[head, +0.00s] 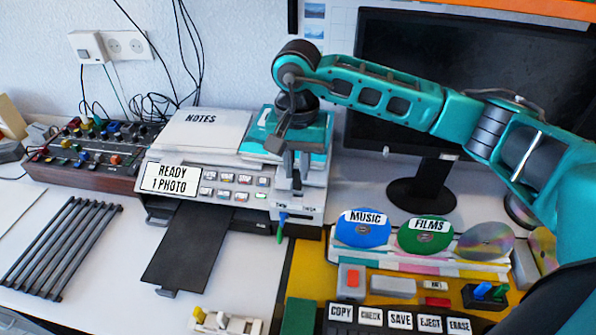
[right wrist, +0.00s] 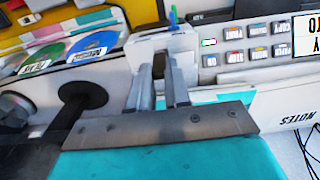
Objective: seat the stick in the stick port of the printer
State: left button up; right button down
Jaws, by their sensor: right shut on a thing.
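The white printer (head: 255,196) stands at the middle of the desk, with a label "READY 1 PHOTO" and rows of buttons. My right gripper (head: 297,188) points down at its right end, above the small port labels. In the right wrist view the gripper (right wrist: 166,65) is closed on a small dark piece, apparently the stick (right wrist: 176,78), mostly hidden by the fingers. I cannot tell whether it touches the port. Blue and green pieces (head: 280,230) show at the printer's front, below the fingertips. My left gripper is out of view.
A dark output tray (head: 188,248) sticks out in front of the printer. A disc rack (head: 420,262) and a yellow mat with labelled keys lie to the right. The monitor (head: 450,90) is behind my arm. A mixer box (head: 90,160) is at left.

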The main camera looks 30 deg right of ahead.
aim_at(298, 176)
jog(key=shift+w+d+f, duration=0.15)
jog(key=shift+w+f, duration=0.1)
jog(key=shift+f, duration=0.7)
jog(key=shift+w+d+f, duration=0.15)
jog(key=shift+w+f, duration=0.05)
jog(key=shift+f, duration=0.75)
jog(key=c, duration=1.1)
grip_release()
notch_tip(298, 176, up, 8)
jog(key=shift+f, duration=0.1)
jog(key=shift+s, duration=0.1)
